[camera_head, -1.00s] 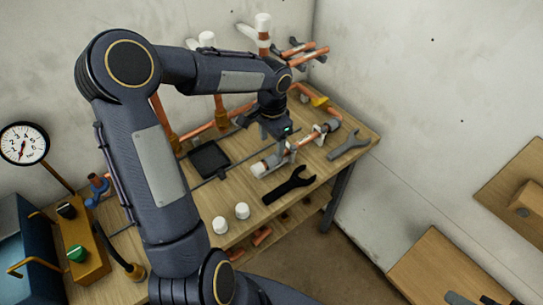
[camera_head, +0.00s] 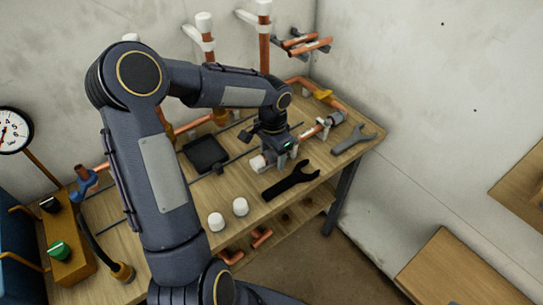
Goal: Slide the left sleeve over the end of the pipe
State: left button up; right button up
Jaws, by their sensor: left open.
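A short copper pipe (camera_head: 311,133) lies along the workbench in pale holders. A light grey sleeve (camera_head: 257,164) is at its left end, and another grey sleeve (camera_head: 336,118) is at its right end. My left gripper (camera_head: 279,155) is open, pointing down at the pipe just right of the left sleeve. It hides part of the pipe, and I cannot tell whether its fingers touch anything. How far the left sleeve sits over the pipe end is too small to tell. My right gripper is not in view.
Two white caps (camera_head: 240,206) stand near the front edge. A black tray (camera_head: 205,153) is behind. Upright copper pipes (camera_head: 264,48) stand along the wall.

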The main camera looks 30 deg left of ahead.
pick_arm(q)
jog(key=c, duration=0.8)
jog(key=shift+w+d, duration=0.3)
jog(key=shift+w, duration=0.3)
jog(key=shift+w+d, duration=0.25)
jog(key=shift+w, duration=0.3)
jog(key=shift+c, duration=0.2)
jog(key=o, duration=0.8)
jog(key=shift+o, duration=0.2)
jog(key=shift+r, duration=0.15)
notch_tip(320, 180, up, 7)
jog(key=p, duration=0.5)
jog(key=shift+p, duration=0.3)
